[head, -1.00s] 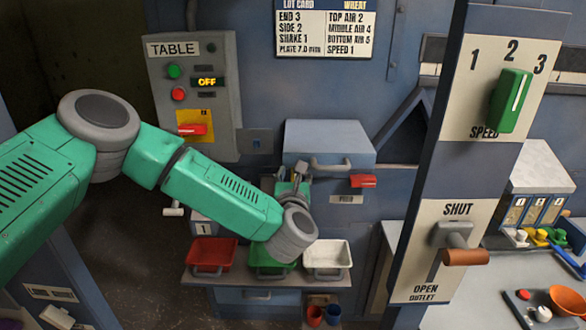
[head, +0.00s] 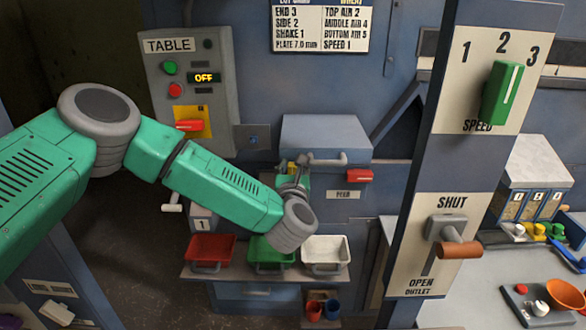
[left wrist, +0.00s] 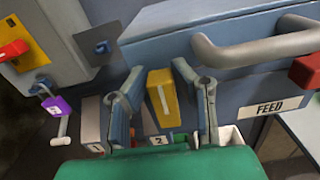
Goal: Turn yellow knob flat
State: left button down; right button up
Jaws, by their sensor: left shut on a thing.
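The yellow knob (left wrist: 162,98) stands between the two fingers of my left gripper (left wrist: 160,78) in the left wrist view. A white line runs along its face, close to upright in that picture and slightly tilted. My left gripper is shut on the knob, with a finger on each side. In the head view only a bit of yellow (head: 291,168) shows by the left gripper (head: 293,180), below the grey feed box; my wrist hides most of the knob. A label "2" (left wrist: 159,140) sits just below the knob. My right gripper is not in view.
The feed box handle (left wrist: 255,42) and red lever (head: 359,175) are close on the right. Red (head: 210,250), green (head: 270,257) and white (head: 325,252) trays stand below my wrist. The speed and outlet post (head: 425,150) stands right.

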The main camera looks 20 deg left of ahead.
pick_arm(q)
jog(key=m+b, duration=0.1)
jog(key=m, duration=0.1)
jog(key=m+b, duration=0.1)
jog(key=shift+d+f+m+b, duration=0.3)
jog(key=shift+d+f, duration=0.05)
jog(key=shift+d, duration=0.05)
jog(key=f+m+b, duration=0.1)
jog(key=m, duration=0.3)
jog(key=d+m+b, duration=0.1)
jog(key=m, duration=0.4)
jog(key=d+f+m+b, duration=0.1)
jog(key=m+b, duration=0.1)
jog(key=m, duration=0.2)
jog(key=shift+w+f+m, duration=0.25)
jog(key=shift+f+m, duration=0.1)
jog(key=shift+m, duration=0.05)
jog(key=shift+f, duration=0.1)
jog(key=c, duration=1.6)
grip_release()
jog(key=shift+c, duration=0.2)
jog(key=shift+w+r, duration=0.1)
jog(key=shift+r, duration=0.1)
